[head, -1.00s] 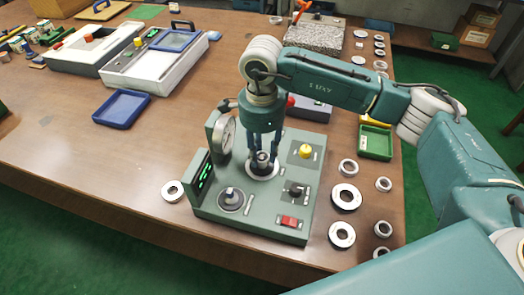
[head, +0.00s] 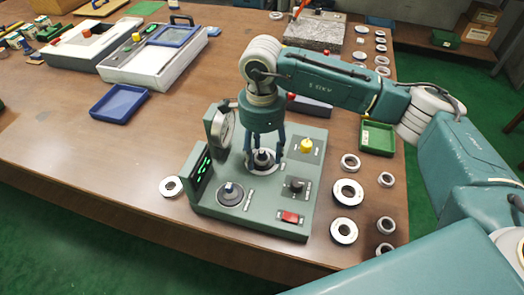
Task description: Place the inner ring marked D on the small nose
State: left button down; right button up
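My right gripper (head: 265,161) is over the green device (head: 250,222), pointing down. Its fingers are spread on either side of a dark upright nose (head: 262,157), with a gap to it. A light ring-shaped band shows around the nose's base; I cannot tell whether it is a loose ring or part of the device. A second nose (head: 231,189) stands on a dark disc at the device's front left, with no loose ring visible on it. Loose metal rings lie on the table, including one left of the device (head: 171,187). The letter marks are too small to read. My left gripper is out of view.
A dial gauge (head: 224,127) and a green-lit display (head: 201,172) stand on the device's left side, close to the gripper. More rings, such as a large one (head: 347,193), lie to the right beside a green tray (head: 377,138). A blue tray (head: 119,103) is at left.

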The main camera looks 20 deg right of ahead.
notch_tip(320, 180, up, 12)
dwell(0.6)
dwell(0.6)
